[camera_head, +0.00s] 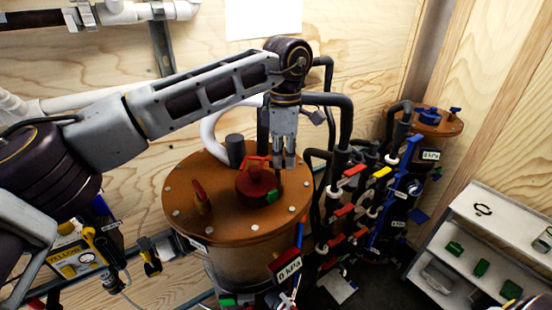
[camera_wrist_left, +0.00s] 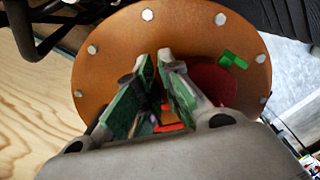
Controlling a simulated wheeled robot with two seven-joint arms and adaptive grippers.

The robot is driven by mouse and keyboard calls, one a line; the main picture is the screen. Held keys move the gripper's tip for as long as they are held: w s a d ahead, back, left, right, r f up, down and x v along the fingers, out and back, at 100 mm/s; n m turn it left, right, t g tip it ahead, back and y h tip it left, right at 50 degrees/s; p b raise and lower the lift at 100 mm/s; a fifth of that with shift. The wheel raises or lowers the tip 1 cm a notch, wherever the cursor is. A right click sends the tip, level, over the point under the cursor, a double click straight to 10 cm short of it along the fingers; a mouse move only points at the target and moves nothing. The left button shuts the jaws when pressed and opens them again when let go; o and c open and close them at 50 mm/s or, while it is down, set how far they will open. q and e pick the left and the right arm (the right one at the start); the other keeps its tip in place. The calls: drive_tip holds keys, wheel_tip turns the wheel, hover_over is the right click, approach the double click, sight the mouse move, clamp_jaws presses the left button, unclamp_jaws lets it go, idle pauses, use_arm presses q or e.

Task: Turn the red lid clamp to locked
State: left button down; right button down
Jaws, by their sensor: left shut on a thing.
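The red lid clamp (camera_head: 258,188) sits on top of the orange-brown round lid (camera_head: 225,220) of a tank. A thin red handle piece shows at its back, and a green marker (camera_head: 272,196) is at its front right. In the left wrist view the red clamp (camera_wrist_left: 207,80) is partly hidden behind my fingers, with the green marker (camera_wrist_left: 233,60) beside it. My left gripper (camera_head: 284,163) comes down from above at the clamp's back right. It also shows in the left wrist view (camera_wrist_left: 157,65), its green-padded fingers close together, shut on the clamp's red part. The exact contact is hidden.
A red-brown upright knob (camera_head: 201,196) and a dark cylinder (camera_head: 235,150) stand on the lid. Black hoses and coloured valves crowd the right side. A gauge sign (camera_head: 286,269) hangs at the front. White shelves (camera_head: 490,235) stand at the far right.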

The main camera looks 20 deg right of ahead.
use_arm(q)
drive_tip(key=n, duration=0.4)
drive_tip(key=shift+w+r+b, duration=0.1)
drive_tip(key=shift+w+b, duration=0.2)
drive_tip(key=shift+b, duration=0.1)
drive_tip(key=shift+w+n+b, duration=0.2)
drive_tip(key=shift+n+b, duration=0.05)
drive_tip(key=shift+n, duration=1.05)
drive_tip(key=shift+w+n+b, duration=0.15)
drive_tip(key=shift+n+b, duration=0.05)
drive_tip(key=shift+n, duration=1.1)
drive_tip(key=c, duration=1.6)
unclamp_jaws()
wheel_tip(320, 180, up, 12)
